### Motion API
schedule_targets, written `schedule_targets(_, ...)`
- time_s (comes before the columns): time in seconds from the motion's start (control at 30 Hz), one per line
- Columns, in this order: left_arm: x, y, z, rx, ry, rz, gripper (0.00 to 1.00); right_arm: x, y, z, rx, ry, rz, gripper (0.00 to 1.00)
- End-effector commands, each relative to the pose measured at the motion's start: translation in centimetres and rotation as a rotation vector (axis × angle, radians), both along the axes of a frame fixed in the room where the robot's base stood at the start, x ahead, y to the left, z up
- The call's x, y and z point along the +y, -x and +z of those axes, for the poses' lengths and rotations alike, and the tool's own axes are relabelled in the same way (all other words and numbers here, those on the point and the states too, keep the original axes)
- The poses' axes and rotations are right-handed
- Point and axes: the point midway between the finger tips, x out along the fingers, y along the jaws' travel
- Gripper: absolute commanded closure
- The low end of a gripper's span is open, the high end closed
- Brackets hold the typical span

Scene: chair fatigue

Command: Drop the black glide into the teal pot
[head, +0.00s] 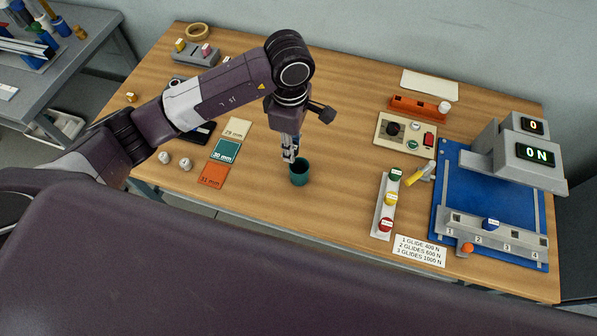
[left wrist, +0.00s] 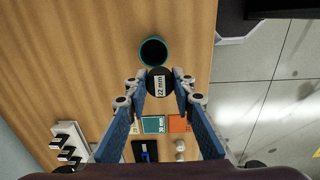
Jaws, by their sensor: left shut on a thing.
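The teal pot (head: 299,174) stands on the wooden table near its front edge, open at the top. It also shows in the left wrist view (left wrist: 153,51), with a dark inside. My left gripper (head: 290,157) is just above and beside the pot's rim in the head view. In the left wrist view its blue fingers (left wrist: 160,88) are shut on the black glide (left wrist: 160,83), a round disc marked "22 mm". The glide appears right beside the pot's rim in that view; its height above the pot is hard to tell. My right gripper is not in view.
Coloured size cards (head: 222,150) and two small pale pieces (head: 175,161) lie left of the pot. A grey rack with coloured knobs (head: 388,204) and a blue test stand (head: 480,205) stand to the right. The table between pot and rack is clear.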

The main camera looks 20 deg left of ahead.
Motion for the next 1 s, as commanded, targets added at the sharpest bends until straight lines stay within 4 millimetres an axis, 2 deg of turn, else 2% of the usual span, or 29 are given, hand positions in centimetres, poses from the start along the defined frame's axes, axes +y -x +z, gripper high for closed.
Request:
schedule_targets(0.03,-0.1,0.1,-1.0,0.002,0.001,0.0,0.98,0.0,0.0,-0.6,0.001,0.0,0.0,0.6)
schedule_targets(0.2,-0.1,0.1,-2.6,0.001,0.001,-0.002,0.98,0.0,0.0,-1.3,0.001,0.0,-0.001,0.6)
schedule_targets(0.53,0.0,0.0,-2.8,-0.001,0.001,-0.002,0.98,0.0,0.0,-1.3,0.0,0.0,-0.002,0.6)
schedule_targets(0.57,0.0,0.0,-2.8,-0.001,0.001,-0.002,0.74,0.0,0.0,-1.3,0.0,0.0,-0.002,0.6)
schedule_targets(0.7,0.0,0.0,-2.8,-0.001,0.0,-0.002,0.58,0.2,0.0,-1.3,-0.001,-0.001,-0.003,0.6)
schedule_targets(1.0,0.0,0.0,-2.8,-0.001,0.0,-0.002,0.56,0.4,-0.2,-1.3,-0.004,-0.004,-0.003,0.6)
